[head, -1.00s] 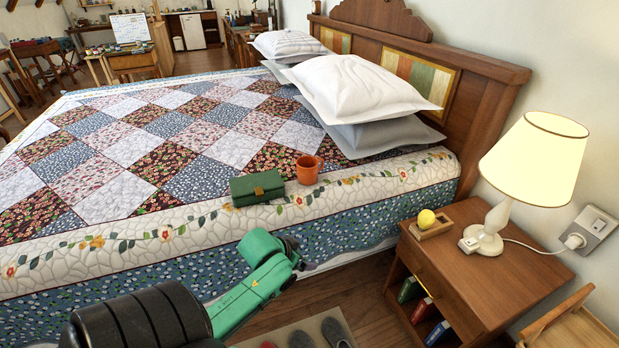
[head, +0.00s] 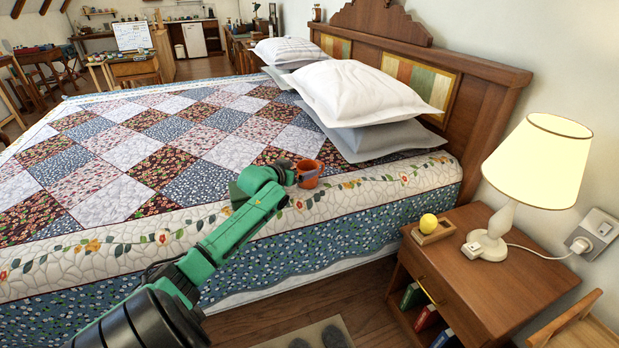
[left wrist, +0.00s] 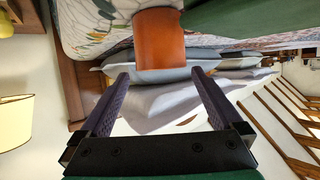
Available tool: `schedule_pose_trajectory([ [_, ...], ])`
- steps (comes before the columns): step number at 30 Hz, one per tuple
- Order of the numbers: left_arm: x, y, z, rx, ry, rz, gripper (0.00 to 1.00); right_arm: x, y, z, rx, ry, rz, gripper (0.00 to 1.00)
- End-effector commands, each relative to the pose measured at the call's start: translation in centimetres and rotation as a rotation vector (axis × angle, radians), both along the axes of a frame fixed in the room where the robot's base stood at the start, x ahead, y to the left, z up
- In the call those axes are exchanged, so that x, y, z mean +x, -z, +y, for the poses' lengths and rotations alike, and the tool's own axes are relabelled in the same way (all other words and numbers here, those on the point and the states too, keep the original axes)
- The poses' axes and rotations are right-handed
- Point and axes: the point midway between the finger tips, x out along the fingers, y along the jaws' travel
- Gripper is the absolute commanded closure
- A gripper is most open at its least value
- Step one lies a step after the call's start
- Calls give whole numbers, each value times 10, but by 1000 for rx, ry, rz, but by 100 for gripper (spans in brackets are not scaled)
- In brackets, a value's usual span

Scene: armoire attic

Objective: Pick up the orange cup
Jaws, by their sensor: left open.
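The orange cup (head: 311,169) stands on the light floral border of the quilt near the bed's front edge. My left gripper (head: 286,170) is beside it on its left in the head view, partly overlapping its edge. In the left wrist view the cup (left wrist: 158,42) is just beyond the two open fingertips of my left gripper (left wrist: 160,74), roughly centred between them. The jaws hold nothing. Whether a finger touches the cup I cannot tell. My right gripper is in neither view.
Pillows (head: 365,95) lie behind, against the headboard (head: 475,100). A nightstand (head: 480,260) with a lamp (head: 535,165) stands to the right.

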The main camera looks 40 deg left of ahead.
Motion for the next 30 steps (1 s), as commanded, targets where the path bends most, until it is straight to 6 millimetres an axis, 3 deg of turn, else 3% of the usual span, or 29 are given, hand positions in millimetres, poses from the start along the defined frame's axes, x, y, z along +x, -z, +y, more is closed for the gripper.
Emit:
schedule_pose_trajectory([
  [7, 34, 16, 9, -3, -1, -2, 0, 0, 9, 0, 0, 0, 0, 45],
  [15, 38, 17, 10, 1, 0, 1, 0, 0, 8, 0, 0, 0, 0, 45],
  [21, 38, 17, 10, 0, 0, 1, 76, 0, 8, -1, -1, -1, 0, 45],
  [22, 38, 17, 10, 0, 0, 1, 86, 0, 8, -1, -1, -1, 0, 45],
  [30, 39, 10, 10, 1, 0, -2, 86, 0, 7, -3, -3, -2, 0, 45],
])
